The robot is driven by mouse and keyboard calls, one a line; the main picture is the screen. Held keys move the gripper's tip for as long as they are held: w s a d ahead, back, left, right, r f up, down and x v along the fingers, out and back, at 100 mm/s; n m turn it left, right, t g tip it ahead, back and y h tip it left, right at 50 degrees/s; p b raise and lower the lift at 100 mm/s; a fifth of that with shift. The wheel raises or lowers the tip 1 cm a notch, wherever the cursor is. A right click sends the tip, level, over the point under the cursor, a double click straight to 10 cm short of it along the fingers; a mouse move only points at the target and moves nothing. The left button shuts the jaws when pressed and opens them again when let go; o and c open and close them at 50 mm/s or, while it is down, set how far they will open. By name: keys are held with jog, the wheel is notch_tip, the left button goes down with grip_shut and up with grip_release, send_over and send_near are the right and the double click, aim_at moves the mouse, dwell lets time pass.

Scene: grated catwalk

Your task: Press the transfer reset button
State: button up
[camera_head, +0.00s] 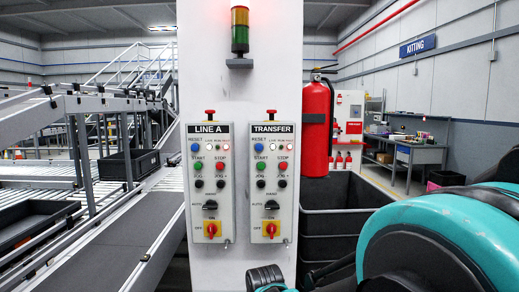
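The transfer panel (272,217) is a light grey box with a black "TRANSFER" label, mounted on a white column. Its reset button (259,147) is the blue round one at the upper left, under the word "RESET". Nothing covers it. A dark part of my arm with a teal edge, which looks like my gripper (266,277), shows at the bottom edge, below the transfer panel and well below the blue button. It is apart from the panel. Its fingers cannot be made out, so I cannot tell whether it is open or shut.
A similar "LINE A" panel (208,217) with its own blue button sits just left. Red mushroom buttons (271,114) top both panels. A fire extinguisher (316,128) hangs at the column's right, above dark bins (335,222). A conveyor (110,235) runs at left.

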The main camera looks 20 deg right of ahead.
grip_shut()
dwell(1.2)
